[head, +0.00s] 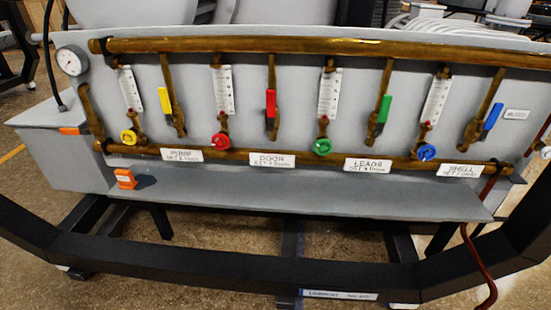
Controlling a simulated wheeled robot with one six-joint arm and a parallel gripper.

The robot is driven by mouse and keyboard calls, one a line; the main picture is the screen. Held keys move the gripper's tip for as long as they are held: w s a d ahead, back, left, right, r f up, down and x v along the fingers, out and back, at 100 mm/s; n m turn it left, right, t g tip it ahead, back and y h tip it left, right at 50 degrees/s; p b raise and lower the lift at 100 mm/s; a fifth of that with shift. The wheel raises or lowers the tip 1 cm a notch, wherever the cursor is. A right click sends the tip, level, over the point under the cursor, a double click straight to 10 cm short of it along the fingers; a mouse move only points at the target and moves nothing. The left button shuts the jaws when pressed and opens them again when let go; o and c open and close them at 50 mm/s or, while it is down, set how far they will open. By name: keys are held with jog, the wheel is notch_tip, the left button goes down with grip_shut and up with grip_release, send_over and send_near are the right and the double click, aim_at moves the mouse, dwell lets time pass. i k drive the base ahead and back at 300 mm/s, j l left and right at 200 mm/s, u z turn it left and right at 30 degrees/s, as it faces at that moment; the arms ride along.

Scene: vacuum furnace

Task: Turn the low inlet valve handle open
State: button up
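A grey panel (245,85) carries an upper brass pipe (300,46) and a lower brass pipe (240,155). Round valve knobs sit along the lower pipe: yellow (129,138), red (220,141), green (322,146) and blue (426,152). Lever handles hang between the pipes: yellow (165,101), red (270,104), green (384,109) and blue (492,117). A small orange block (125,179) is low on the left, and another orange piece (74,131) is above it. No readable label marks which is the low inlet handle. My gripper is not in view.
A pressure gauge (71,60) is at the upper left. A grey ledge (300,190) juts out below the lower pipe. A black frame (200,260) crosses in front. A reddish hose (476,265) hangs at the right.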

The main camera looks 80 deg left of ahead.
aim_at(63, 131)
jog(key=u, duration=2.4)
